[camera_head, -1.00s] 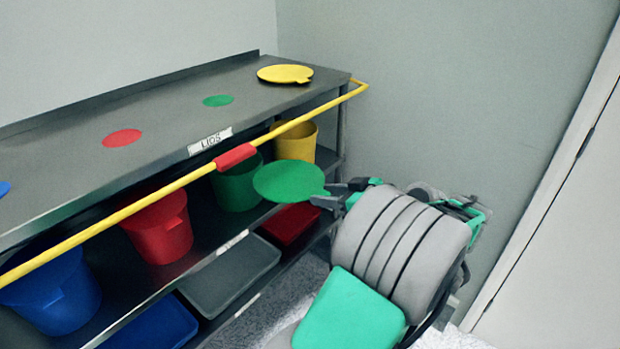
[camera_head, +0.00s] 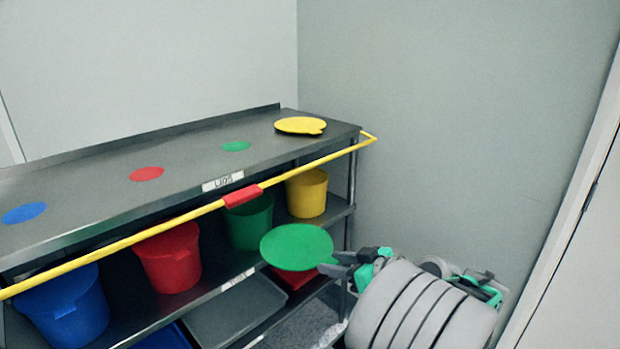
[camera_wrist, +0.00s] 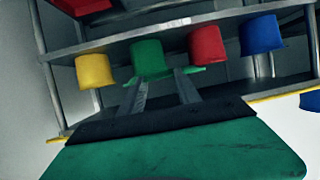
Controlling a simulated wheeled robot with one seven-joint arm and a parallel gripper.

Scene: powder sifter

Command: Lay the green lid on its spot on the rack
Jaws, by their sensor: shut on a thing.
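The green lid (camera_head: 297,246) is a flat round disc, held out in front of the rack, below the level of its top. My gripper (camera_head: 330,265) is shut on the lid's right edge. The wrist view shows the lid (camera_wrist: 196,70) as a thin green strip at the fingertips, in front of the green bucket. The green spot (camera_head: 236,146) is bare on the rack's top shelf (camera_head: 95,190), between the red spot and the yellow lid.
A yellow rail (camera_head: 130,229) with a red sleeve (camera_head: 243,196) runs along the rack's front. A yellow lid (camera_head: 300,125) lies at the top's right end. Red (camera_head: 146,174) and blue (camera_head: 24,213) spots are bare. Buckets, including a green one (camera_head: 250,222), stand on the shelf below.

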